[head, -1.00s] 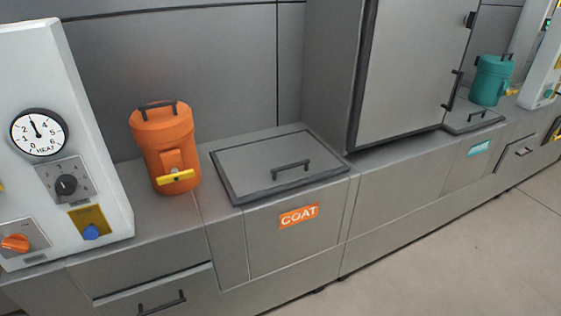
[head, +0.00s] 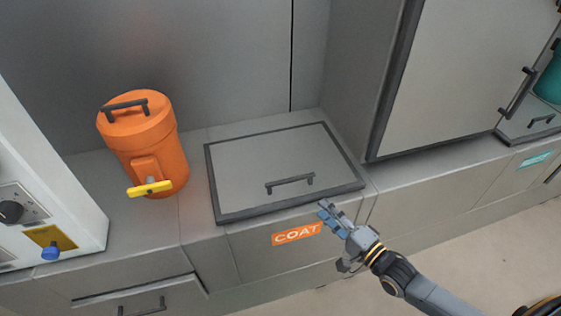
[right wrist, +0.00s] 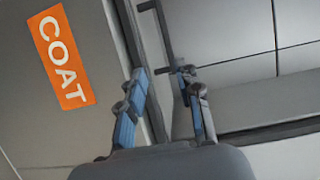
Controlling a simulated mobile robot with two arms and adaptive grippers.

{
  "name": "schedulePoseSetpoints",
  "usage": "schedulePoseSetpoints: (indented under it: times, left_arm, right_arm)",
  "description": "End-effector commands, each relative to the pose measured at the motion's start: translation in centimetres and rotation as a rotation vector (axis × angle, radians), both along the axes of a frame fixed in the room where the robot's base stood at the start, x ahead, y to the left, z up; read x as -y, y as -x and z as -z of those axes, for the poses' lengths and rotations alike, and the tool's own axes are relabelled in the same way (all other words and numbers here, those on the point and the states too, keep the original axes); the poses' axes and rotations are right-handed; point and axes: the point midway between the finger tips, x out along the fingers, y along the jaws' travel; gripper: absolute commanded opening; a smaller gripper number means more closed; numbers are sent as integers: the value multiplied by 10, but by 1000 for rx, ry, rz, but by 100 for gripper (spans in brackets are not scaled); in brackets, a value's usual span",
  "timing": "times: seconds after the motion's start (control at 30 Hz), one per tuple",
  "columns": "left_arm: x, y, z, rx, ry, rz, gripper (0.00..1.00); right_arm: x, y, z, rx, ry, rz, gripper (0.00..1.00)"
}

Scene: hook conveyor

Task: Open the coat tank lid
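The coat tank lid (head: 262,156) is a grey flat panel with a dark rim, lying closed on the counter. Its dark bar handle (head: 290,184) stands near the front edge. An orange COAT label (head: 297,233) is on the front panel below; it also shows in the right wrist view (right wrist: 62,58). My right gripper (head: 333,214) is in front of the lid's front right corner, apart from the handle. In the right wrist view its two blue-padded fingers (right wrist: 162,88) are spread with nothing between them, and part of the handle (right wrist: 162,20) shows beyond them. My left gripper is out of view.
An orange canister (head: 145,140) with a yellow tap stands left of the lid. A white control panel (head: 45,170) is at far left. A tall grey cabinet (head: 450,75) rises behind right. Floor is open at front right.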

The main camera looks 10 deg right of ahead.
Motion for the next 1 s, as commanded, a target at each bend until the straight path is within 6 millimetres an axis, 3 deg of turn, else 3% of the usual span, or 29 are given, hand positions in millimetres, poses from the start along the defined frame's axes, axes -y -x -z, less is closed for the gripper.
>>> schedulePoseSetpoints:
  times: [0.17, 0.43, 0.7, 1.0]
  left_arm:
    - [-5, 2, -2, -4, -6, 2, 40]
    - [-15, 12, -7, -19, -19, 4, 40]
    - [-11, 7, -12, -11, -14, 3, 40]
    - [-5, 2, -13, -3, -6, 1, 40]
  right_arm:
    - [-8, -10, -9, 6, -36, -9, 34]
    - [-30, -60, -11, 8, -32, -8, 34]
    - [-51, -106, -9, 5, -30, -8, 34]
    - [-60, -125, -7, 3, -29, -8, 34]
